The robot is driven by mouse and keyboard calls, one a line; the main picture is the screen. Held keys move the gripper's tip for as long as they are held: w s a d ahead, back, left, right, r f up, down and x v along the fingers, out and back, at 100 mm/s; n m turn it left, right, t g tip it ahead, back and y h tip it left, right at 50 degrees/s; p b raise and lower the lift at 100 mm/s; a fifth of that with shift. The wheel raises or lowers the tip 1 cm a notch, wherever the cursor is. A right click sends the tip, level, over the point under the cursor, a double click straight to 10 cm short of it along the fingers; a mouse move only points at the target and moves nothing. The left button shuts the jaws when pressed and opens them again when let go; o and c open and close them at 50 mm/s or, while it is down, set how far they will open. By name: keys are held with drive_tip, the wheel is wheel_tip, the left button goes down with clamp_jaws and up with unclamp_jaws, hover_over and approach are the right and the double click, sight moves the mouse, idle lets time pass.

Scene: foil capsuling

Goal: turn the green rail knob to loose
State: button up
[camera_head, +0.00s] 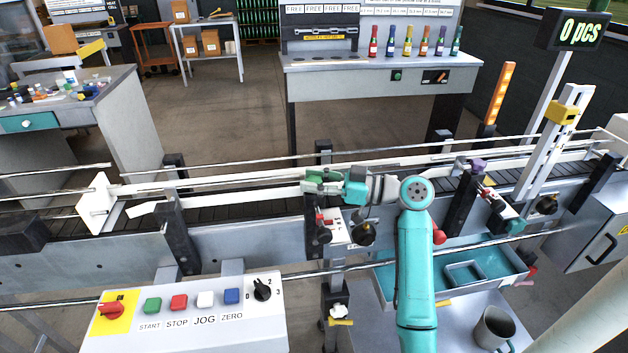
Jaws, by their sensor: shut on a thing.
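The green rail knob (317,176) sits at the top of a dark post on the near side of the conveyor, at the middle of the head view. My gripper (332,187) reaches it from the right, with the wrist lying level above the rail. Its jaws are shut on the green knob, and they hide part of it. The knob's pointer or marking is too small to read, so I cannot tell its turn position.
A bracket with a red piece and black knobs (364,234) hangs just below my gripper. A purple knob (478,165) stands right. Long metal rails run along the conveyor (245,212). A button panel (190,315), a teal tray (510,262) and a mug (494,329) are in front.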

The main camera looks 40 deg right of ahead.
sight(315, 180)
drive_tip(key=shift+n+g+y, duration=1.9)
drive_tip(key=shift+g+y, duration=0.1)
drive_tip(key=shift+y, duration=0.2)
drive_tip(key=o, duration=1.2)
drive_tip(key=shift+c, duration=0.2)
drive_tip(key=shift+r, duration=0.1)
wheel_tip(315, 180, up, 10)
drive_tip(key=shift+f, duration=0.1)
